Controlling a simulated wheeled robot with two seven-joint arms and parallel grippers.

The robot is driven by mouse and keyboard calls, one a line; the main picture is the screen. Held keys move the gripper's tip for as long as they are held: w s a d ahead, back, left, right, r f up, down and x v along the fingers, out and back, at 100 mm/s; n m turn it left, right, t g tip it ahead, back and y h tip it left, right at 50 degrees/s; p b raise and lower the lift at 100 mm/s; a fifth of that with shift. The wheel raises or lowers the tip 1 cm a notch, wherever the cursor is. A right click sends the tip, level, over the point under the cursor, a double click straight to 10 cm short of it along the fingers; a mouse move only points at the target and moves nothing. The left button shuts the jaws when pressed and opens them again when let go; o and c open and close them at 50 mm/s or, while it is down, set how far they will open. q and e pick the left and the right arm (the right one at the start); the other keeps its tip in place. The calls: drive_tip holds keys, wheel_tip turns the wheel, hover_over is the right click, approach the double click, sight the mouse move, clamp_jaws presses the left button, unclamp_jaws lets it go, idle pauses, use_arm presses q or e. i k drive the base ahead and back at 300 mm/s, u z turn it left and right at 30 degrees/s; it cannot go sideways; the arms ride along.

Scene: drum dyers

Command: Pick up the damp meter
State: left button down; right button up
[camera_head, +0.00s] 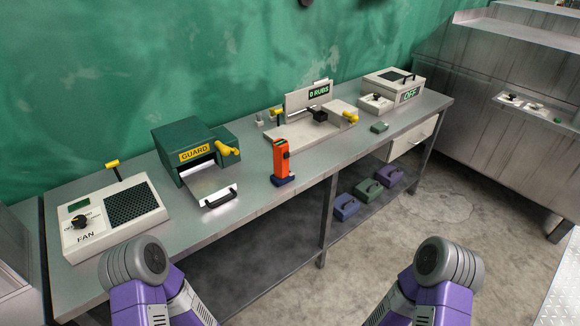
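An upright orange handheld device with a dark top, which looks like the damp meter (281,156), stands in a dark blue base (284,181) near the front edge of the metal bench (248,203), around its middle. No label on it is readable. Only links of my two purple and grey arms show at the bottom of the head view. Both grippers are outside the picture, so I cannot see whether they hold anything.
A green box marked GUARD (170,139) and a FAN unit (140,203) stand left on the bench. A rig reading 0 RUBS (297,103) stands behind the device, and an OFF unit (385,82) at the right end. Several coloured blocks (368,189) sit on the lower shelf.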

sight(280, 146)
drive_tip(key=z, duration=0.7)
drive_tip(key=i, duration=0.65)
drive_tip(key=u, duration=1.1)
